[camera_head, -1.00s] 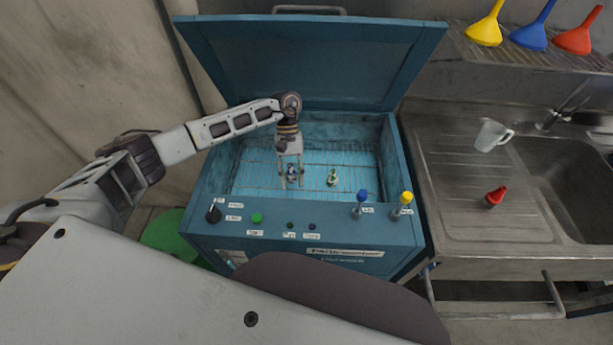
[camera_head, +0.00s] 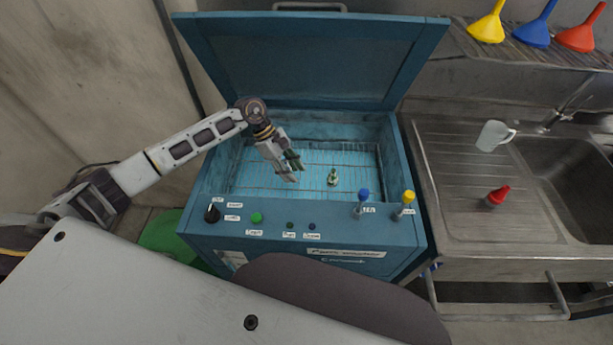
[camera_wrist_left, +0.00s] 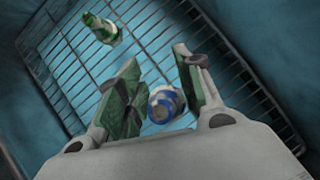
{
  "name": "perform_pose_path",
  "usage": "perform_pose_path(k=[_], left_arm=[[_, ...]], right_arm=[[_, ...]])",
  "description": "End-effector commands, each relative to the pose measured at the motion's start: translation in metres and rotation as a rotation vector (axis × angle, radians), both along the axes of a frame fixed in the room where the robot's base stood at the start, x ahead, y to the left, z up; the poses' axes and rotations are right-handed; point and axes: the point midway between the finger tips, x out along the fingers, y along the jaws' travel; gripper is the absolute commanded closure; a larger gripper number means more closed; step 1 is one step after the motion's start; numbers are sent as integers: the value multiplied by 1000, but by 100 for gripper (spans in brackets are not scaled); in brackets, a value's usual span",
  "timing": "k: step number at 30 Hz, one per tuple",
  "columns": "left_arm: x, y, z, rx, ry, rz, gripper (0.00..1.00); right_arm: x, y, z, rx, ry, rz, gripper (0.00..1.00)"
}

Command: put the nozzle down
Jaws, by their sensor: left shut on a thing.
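My left gripper (camera_head: 292,172) reaches into the open blue washing box from the left, tilted, with its fingertips above the wire grid. In the left wrist view, its fingers (camera_wrist_left: 156,62) are on either side of a blue and silver nozzle (camera_wrist_left: 167,103) and hold it. In the head view this nozzle is hidden by the fingers. A green and silver nozzle (camera_head: 333,178) stands on the grid to the right of the gripper; it also shows at the upper left of the left wrist view (camera_wrist_left: 101,29). My right gripper is not in view.
The blue box (camera_head: 215,170) has its lid (camera_head: 310,65) raised at the back. Its front panel carries buttons, a black knob (camera_head: 213,214), and blue and yellow knobs. To the right is a sink counter (camera_head: 455,190) with a white jug (camera_head: 493,135) and a red nozzle (camera_head: 498,195).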

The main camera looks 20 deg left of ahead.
Motion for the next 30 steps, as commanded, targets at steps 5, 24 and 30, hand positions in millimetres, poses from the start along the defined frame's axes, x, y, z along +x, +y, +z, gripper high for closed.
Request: perform_pose_path(k=[5, 24, 30], left_arm=[[4, 6, 4, 0, 0, 153, 89], [21, 27, 30, 0, -2, 637, 89], [25, 33, 39, -1, -2, 748, 89]], right_arm=[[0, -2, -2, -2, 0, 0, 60], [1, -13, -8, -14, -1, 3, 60], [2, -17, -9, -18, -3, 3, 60]])
